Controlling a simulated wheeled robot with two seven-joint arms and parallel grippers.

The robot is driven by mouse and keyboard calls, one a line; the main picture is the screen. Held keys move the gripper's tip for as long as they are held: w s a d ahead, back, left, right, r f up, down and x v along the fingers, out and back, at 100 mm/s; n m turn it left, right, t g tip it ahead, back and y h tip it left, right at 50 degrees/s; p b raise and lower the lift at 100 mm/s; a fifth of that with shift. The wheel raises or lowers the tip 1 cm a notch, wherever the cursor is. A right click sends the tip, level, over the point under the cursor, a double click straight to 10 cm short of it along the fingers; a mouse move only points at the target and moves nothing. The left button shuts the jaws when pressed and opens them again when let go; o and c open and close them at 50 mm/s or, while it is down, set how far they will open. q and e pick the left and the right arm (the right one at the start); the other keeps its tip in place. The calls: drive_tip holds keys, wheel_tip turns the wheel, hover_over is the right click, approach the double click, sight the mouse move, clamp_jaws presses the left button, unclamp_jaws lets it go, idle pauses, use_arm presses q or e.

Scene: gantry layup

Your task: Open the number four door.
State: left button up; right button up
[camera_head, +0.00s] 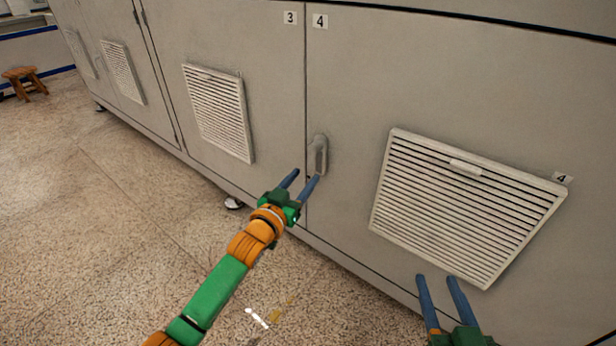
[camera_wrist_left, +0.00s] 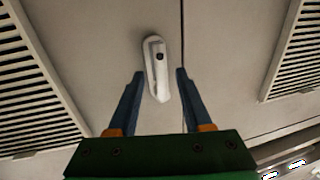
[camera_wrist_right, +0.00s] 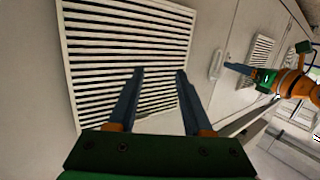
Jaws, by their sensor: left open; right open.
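The number four door (camera_head: 355,90) is a grey cabinet panel with a "4" label (camera_head: 320,21) at its top left corner. Its pale handle (camera_head: 318,155) sits near the left edge, beside the seam with door three. My left gripper (camera_head: 304,178) is open just below and in front of the handle. In the left wrist view the handle (camera_wrist_left: 156,68) stands between and beyond the fingertips, with no clear contact. My right gripper (camera_head: 437,280) is open and empty in front of the lower edge of the door's vent (camera_head: 465,200). The vent fills much of the right wrist view (camera_wrist_right: 125,60).
The number three door (camera_head: 235,50) with its own vent (camera_head: 218,110) adjoins on the left. A wooden stool (camera_head: 25,80) stands far left. The speckled floor (camera_head: 110,220) in front of the cabinet is largely clear, with small white and yellow items (camera_head: 258,318) lying on it.

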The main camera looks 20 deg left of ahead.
sight(309, 171)
use_arm(q)
drive_tip(key=w, duration=0.1)
drive_tip(key=w+b, duration=0.1)
drive_tip(key=w, duration=0.1)
drive_tip(key=shift+d, duration=0.25)
use_arm(e)
wheel_tip(309, 171, up, 11)
drive_tip(key=s+a+t+y, duration=0.1)
drive_tip(key=t+y, duration=0.1)
drive_tip(key=t, duration=0.4)
drive_tip(key=shift+a+f+n+y, duration=0.15)
drive_tip(key=shift+n+y, duration=0.15)
drive_tip(key=shift+n, duration=0.1)
drive_tip(key=shift+s, duration=0.1)
use_arm(q)
clamp_jaws()
